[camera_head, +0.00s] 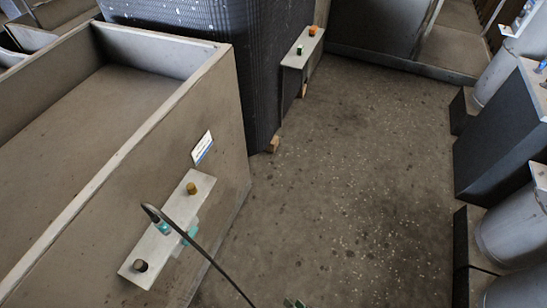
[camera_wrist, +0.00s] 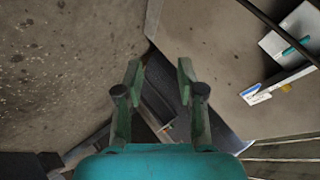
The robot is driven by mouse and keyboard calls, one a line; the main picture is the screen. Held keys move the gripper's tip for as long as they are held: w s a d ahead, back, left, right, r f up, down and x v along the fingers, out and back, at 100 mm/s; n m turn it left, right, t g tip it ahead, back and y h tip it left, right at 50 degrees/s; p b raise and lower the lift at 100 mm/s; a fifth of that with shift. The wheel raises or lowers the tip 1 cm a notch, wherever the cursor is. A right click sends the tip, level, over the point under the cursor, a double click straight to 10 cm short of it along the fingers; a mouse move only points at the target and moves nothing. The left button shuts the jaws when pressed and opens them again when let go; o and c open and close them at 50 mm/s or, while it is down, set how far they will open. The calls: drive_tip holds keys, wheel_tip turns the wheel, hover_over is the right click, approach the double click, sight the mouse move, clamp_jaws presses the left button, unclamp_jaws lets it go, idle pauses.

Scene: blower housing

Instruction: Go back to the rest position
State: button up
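My gripper (camera_wrist: 160,75) is in the wrist view, with two green fingers in front of a teal body. The fingers stand apart with nothing between them. In the head view, small green parts at the bottom edge may be my gripper, mostly cut off. The plate also shows in the wrist view's upper right (camera_wrist: 278,44), apart from my gripper. A black cable or rod (camera_head: 196,246) runs from near the plate toward the bottom edge.
A dark ribbed block (camera_head: 215,30) stands behind the housing, with a ledge (camera_head: 300,50) bearing orange and green buttons. A white-and-blue label (camera_head: 202,147) is above the plate. Dark boxes (camera_head: 497,140) and grey cylinders (camera_head: 515,235) line the right. Speckled floor (camera_head: 350,180) between is clear.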

drive_tip(key=s+d+r+t+h, duration=0.2)
drive_tip(key=s+d+r, duration=0.25)
drive_tip(key=r, duration=0.25)
drive_tip(key=s+d+r+t+h, duration=0.1)
drive_tip(key=s+d+r+h, duration=0.15)
drive_tip(key=d+r, duration=0.3)
drive_tip(key=s+d+r+n+t, duration=0.1)
drive_tip(key=s+r+t, duration=0.1)
drive_tip(key=r, duration=0.8)
drive_tip(key=s+r+n+t+h, duration=0.1)
drive_tip(key=s+r+n+t, duration=0.1)
drive_tip(key=r, duration=0.8)
drive_tip(key=shift+s+d, duration=0.3)
drive_tip(key=shift+d, duration=0.05)
drive_tip(key=shift+h, duration=0.25)
